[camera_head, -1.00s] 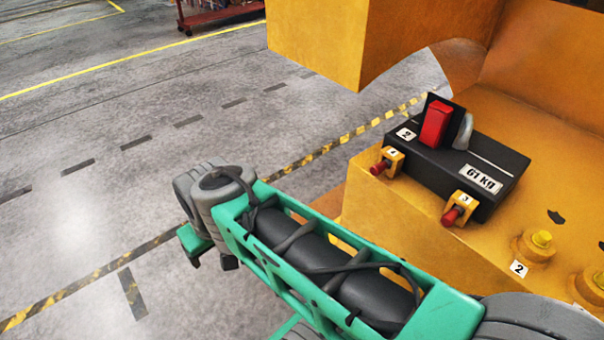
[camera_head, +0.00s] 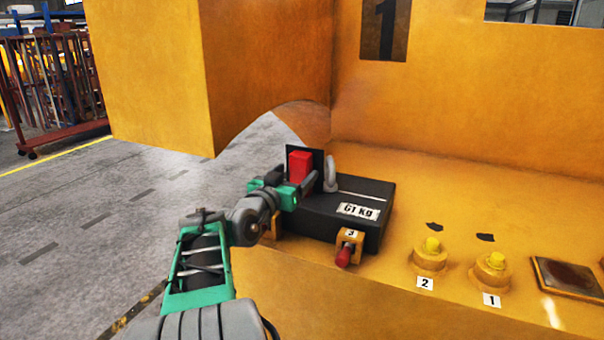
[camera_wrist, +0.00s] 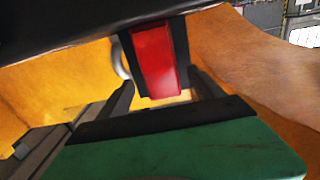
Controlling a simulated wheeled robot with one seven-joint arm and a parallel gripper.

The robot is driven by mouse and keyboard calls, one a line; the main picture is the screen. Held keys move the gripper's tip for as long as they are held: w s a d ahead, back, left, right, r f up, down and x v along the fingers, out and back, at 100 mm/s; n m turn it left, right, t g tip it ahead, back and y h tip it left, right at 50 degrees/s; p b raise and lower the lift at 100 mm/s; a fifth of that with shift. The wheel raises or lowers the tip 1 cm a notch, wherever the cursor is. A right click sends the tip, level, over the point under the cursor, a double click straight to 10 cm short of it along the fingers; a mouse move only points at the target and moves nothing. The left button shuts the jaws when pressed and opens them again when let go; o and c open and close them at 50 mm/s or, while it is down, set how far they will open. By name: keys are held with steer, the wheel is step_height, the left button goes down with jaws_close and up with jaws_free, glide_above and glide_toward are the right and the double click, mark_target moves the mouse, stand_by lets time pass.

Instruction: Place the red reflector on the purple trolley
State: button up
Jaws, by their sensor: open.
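The red reflector (camera_head: 300,166) stands upright against a dark plate on the black "61 kg" block (camera_head: 340,218), which lies on a yellow casting ledge. It also shows in the wrist view as a red panel (camera_wrist: 156,62). My gripper (camera_head: 294,184) is open at the reflector's lower part. In the wrist view its two dark fingers (camera_wrist: 160,86) point at the reflector, one on each side. I cannot tell whether they touch it. I see no purple trolley in these frames.
A grey lifting ring (camera_head: 331,174) stands on the block beside the plate. A red-handled yellow clamp (camera_head: 347,247) sits at the block's front. A large yellow overhang (camera_head: 160,75) hangs at upper left. A red rack cart (camera_head: 50,90) stands far left beyond open floor.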

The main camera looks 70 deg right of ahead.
steer(key=d, duration=0.2)
steer(key=shift+s+d, duration=0.1)
steer(key=shift+d, duration=0.3)
steer(key=shift+c, duration=0.3)
steer(key=c, duration=1.5)
jaws_close()
steer(key=shift+r, duration=0.1)
